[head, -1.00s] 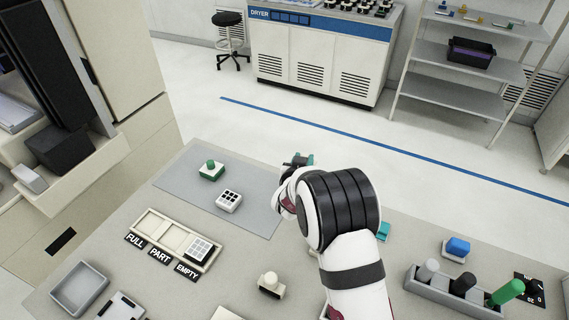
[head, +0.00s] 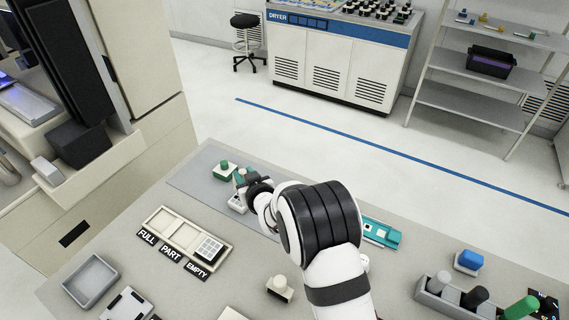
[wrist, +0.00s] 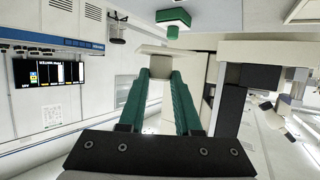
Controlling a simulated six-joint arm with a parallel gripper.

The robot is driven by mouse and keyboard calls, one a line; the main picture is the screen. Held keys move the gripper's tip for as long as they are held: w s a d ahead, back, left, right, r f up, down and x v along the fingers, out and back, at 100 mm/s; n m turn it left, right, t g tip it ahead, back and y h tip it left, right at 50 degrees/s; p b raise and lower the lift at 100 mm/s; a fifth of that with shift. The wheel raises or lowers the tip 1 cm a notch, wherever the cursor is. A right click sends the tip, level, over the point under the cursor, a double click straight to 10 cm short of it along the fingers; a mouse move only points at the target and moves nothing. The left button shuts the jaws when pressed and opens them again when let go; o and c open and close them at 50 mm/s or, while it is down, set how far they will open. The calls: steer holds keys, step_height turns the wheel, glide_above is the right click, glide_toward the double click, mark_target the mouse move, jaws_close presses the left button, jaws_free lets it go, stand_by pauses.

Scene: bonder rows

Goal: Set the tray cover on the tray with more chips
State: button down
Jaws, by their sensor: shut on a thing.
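My gripper (head: 241,180) is over the grey mat in the head view, its teal fingers pointing to the left. In the wrist view the fingers (wrist: 160,85) are shut on the knob of a cream tray cover (wrist: 168,50), with its flat plate beyond the fingertips. The head view hides most of this cover. A small white chip tray (head: 237,206) sits on the mat close by the gripper, partly covered by it. A second chip tray (head: 209,249) with dark chips sits in the EMPTY slot of the rack. I cannot compare the chip counts.
A green-knobbed block (head: 224,171) stands just beyond the gripper. The cream rack (head: 168,232) has open FULL and PART slots. A cream knobbed block (head: 280,288), a grey bin (head: 91,281), a teal board (head: 381,233) and a blue block (head: 468,262) stand around the table.

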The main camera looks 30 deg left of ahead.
steer(key=shift+s+a+f+n+g, duration=0.2)
steer(key=shift+s+a+n+g, duration=0.25)
steer(key=shift+s, duration=0.35)
steer(key=shift+f, duration=2.4)
steer(key=shift+f, duration=0.15)
steer(key=shift+f, duration=0.6)
steer(key=shift+f, duration=0.25)
steer(key=c, duration=0.5)
jaws_free()
